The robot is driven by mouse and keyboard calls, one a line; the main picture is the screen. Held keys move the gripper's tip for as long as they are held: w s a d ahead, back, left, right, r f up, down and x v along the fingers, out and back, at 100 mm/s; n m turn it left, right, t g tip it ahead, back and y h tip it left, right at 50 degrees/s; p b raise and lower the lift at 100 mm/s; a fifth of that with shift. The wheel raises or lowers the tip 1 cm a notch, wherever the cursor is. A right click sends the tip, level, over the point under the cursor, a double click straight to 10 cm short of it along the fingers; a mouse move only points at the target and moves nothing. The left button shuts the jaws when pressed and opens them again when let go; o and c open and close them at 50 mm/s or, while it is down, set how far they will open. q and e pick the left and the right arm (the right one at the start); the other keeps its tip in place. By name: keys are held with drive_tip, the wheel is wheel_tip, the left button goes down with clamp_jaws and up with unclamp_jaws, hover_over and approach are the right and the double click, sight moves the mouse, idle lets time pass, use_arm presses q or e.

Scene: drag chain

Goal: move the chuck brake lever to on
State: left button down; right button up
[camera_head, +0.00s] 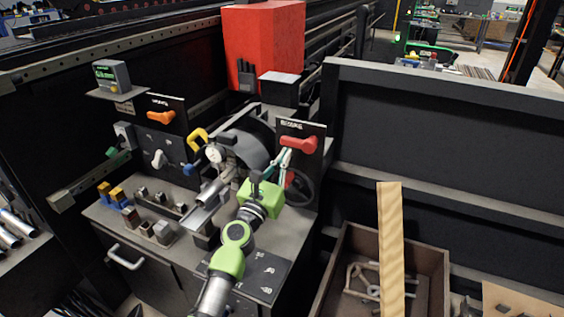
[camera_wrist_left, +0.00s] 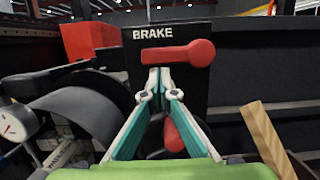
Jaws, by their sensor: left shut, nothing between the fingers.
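The chuck brake lever (camera_head: 298,143) is red and lies roughly level on a black plate at the machine's right side. In the left wrist view the lever (camera_wrist_left: 180,53) has its round knob end at the right, under the word BRAKE on the plate (camera_wrist_left: 180,32). My left gripper (camera_head: 286,152) has its fingertips together and nothing between them. In the left wrist view its tips (camera_wrist_left: 159,76) appear just below the lever's left half; I cannot tell whether they touch it. My right gripper is in neither view.
A handwheel (camera_head: 301,190) is below the plate, and a red part (camera_wrist_left: 174,135) shows behind my fingers. An orange lever (camera_head: 160,117) sits on another panel at the left. A wooden board (camera_head: 390,235) leans out of a brown bin (camera_head: 434,257) at the right.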

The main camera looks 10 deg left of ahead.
use_arm(q)
drive_tip(key=shift+a+r+m+h, duration=0.15)
drive_tip(key=shift+r+m+h, duration=0.25)
drive_tip(key=shift+m, duration=0.5)
drive_tip(key=m, duration=0.1)
drive_tip(key=r+m+p, duration=0.1)
drive_tip(key=r+m+h, duration=0.1)
drive_tip(key=m, duration=0.1)
drive_tip(key=shift+w+a+r+g+p, duration=0.1)
drive_tip(key=shift+a+g+p, duration=0.2)
drive_tip(key=shift+g, duration=0.1)
wheel_tip(320, 180, up, 6)
drive_tip(key=m+g+h+p, duration=0.25)
drive_tip(key=m+p, duration=0.65)
drive_tip(key=m, duration=0.5)
hover_over(285, 142)
drive_tip(key=s+d, duration=0.2)
drive_tip(key=s, duration=0.1)
drive_tip(key=shift+w+d+m+g+y+p, duration=0.15)
drive_tip(key=shift+d+m+g+y+p, duration=0.25)
drive_tip(key=shift+m, duration=0.2)
